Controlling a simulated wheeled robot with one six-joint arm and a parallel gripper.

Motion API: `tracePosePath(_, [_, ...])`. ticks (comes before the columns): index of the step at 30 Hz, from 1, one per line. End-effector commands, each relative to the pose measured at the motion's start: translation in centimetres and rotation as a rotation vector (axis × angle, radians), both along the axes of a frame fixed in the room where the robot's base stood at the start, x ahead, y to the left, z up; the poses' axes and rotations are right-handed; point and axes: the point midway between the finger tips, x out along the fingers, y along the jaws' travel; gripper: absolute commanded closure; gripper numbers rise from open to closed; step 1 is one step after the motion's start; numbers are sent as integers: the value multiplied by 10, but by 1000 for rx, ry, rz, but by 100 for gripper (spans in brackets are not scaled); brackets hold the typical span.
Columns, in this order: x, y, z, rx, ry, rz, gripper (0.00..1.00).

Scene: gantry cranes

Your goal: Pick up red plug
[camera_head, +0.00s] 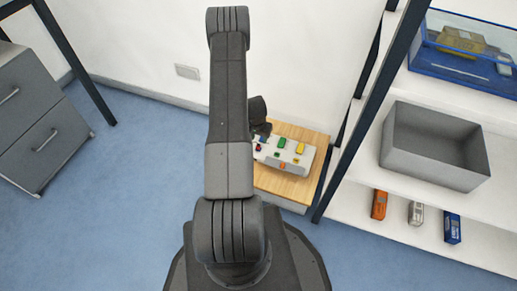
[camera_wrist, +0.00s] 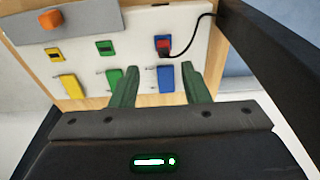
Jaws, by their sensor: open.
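In the wrist view a red plug (camera_wrist: 163,44) sits in a blue-framed socket at the top right of a white panel (camera_wrist: 130,65). A black cable runs from it to the right. My gripper (camera_wrist: 158,72) is open with its two green fingers apart, pointing at the panel. The red plug lies beyond the fingertips, nearly in line with the gap between them. The blue plug (camera_wrist: 165,79) shows in that gap, lower than the red plug. Nothing is seen held. In the head view my arm hides most of the gripper.
The panel also bears a green plug (camera_wrist: 114,79), a yellow plug (camera_wrist: 72,87) and an orange knob (camera_wrist: 50,18). In the head view it lies on a wooden-topped stand (camera_head: 287,189). A shelf with a grey bin (camera_head: 420,163) stands right. Open blue floor (camera_head: 130,190) lies left.

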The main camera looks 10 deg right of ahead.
Motion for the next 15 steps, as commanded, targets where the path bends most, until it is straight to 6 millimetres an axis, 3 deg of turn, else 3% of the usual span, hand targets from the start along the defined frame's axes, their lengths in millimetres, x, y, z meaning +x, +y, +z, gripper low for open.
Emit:
tracePosePath(8, [2, 0, -19, 0, 1, 1, 58])
tracePosePath(15, [7, 1, -54, 0, 1, 0, 58])
